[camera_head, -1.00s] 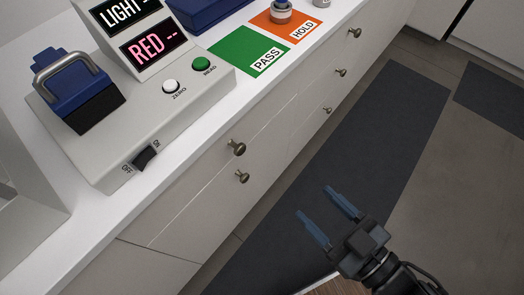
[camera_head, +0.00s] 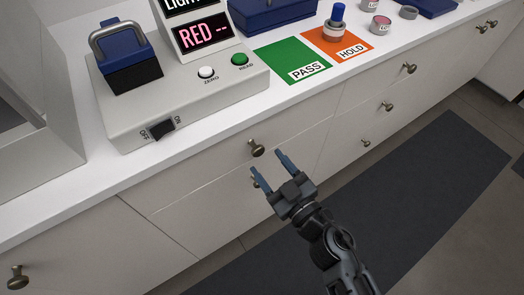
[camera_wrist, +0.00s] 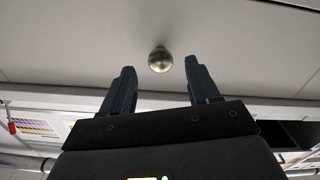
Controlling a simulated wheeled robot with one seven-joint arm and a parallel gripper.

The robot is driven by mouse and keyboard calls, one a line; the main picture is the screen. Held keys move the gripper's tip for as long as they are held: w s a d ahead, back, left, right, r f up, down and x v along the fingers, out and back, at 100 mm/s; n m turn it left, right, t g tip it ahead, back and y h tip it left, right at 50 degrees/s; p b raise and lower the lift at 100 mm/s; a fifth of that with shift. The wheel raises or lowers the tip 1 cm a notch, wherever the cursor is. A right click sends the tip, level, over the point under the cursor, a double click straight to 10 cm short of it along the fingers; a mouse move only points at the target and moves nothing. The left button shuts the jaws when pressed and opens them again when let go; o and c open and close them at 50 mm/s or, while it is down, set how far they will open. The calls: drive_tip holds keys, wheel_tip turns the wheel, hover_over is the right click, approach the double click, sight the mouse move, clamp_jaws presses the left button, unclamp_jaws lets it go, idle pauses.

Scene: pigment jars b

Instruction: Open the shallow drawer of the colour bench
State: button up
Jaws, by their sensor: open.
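The colour bench's shallow drawer (camera_head: 200,173) is the thin upper front under the white worktop, and it looks shut. Its round brass-coloured knob (camera_head: 257,147) shows just beyond my gripper (camera_head: 268,161). A second knob on the deeper front below is mostly hidden behind the left finger. My gripper is open and empty, its fingers pointing at the bench front. In the wrist view a knob (camera_wrist: 160,59) appears between the fingertips of my gripper (camera_wrist: 159,64), centred; I cannot tell whether they are level with it. No contact shows.
More drawers with knobs (camera_head: 388,106) lie to the right. A dark mat (camera_head: 420,185) covers clear floor.

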sight(260, 154)
drive_tip(key=shift+x, duration=2.7)
drive_tip(key=shift+c, duration=0.3)
clamp_jaws()
